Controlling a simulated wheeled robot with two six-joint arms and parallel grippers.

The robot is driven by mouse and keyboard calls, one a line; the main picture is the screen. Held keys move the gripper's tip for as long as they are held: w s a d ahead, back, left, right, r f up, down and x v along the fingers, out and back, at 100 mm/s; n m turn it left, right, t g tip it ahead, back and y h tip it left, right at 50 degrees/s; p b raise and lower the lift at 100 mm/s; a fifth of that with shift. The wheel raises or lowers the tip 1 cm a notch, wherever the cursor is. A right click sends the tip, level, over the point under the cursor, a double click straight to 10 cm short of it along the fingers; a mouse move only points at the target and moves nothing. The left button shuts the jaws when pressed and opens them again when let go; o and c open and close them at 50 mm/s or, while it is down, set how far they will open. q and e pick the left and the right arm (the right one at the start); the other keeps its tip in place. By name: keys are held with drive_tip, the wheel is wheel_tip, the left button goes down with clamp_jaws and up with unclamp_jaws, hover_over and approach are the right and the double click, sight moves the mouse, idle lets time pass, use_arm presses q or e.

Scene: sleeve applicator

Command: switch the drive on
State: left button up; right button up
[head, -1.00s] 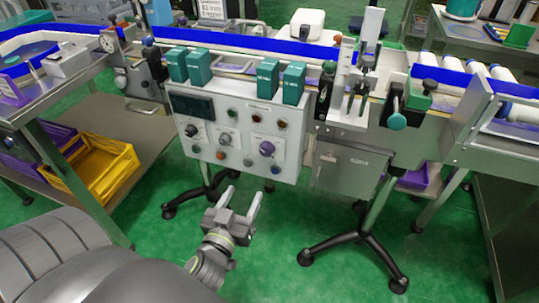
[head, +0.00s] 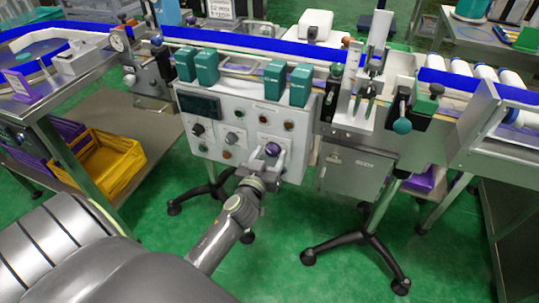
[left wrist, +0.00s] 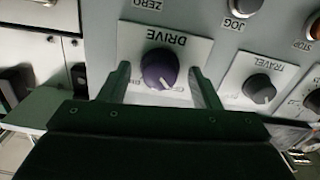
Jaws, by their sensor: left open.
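The drive switch is a round purple knob (left wrist: 159,69) on a light plate marked DRIVE in the left wrist view, where the lettering appears upside down. In the head view the knob (head: 272,149) sits at the lower right of the grey control panel (head: 215,150). My left gripper (left wrist: 160,85) is open, with one finger on each side of the knob. A gap shows between the knob and each finger in the wrist view; I cannot tell whether either touches. The gripper (head: 266,160) partly covers the panel's lower right in the head view. My right gripper is not in view.
A dark grey knob marked TRAVEL (left wrist: 259,88) and a JOG button (left wrist: 245,7) are close by. Teal boxes (head: 207,68) stand along the panel's top. A conveyor with blue rails (head: 245,42) runs behind. Green floor (head: 270,250) is open below.

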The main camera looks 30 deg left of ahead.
use_arm(q)
drive_tip(key=shift+w, duration=0.1)
drive_tip(key=shift+c, duration=0.5)
drive_tip(key=c, duration=0.7)
drive_tip(key=shift+c, duration=0.9)
